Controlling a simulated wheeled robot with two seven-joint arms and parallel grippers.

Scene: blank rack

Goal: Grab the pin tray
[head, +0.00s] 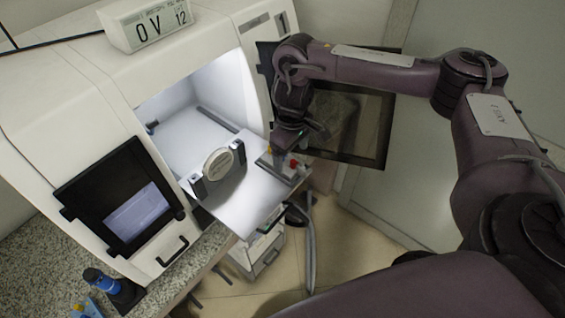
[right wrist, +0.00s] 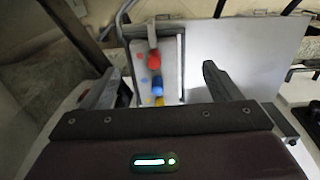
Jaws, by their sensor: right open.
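The pin tray (right wrist: 170,55) is a small pale tray with red, blue and yellow pins standing in a row. In the head view the tray (head: 282,174) sits at the right end of the flat light plate, partly hidden by my right gripper. My right gripper (head: 294,150) is open just above it. In the right wrist view the open fingers (right wrist: 158,72) stand on either side of the tray's near part, apart from each other. The near end of the tray is hidden behind the gripper body. My left gripper is not in view.
A white machine (head: 60,110) with a lit chamber stands at the left. A round pale disc (head: 218,163) stands upright in a dark holder on the plate (head: 240,205), left of the tray. A dark-framed open door (head: 345,125) is behind my right arm. A granite counter (head: 30,255) is at lower left.

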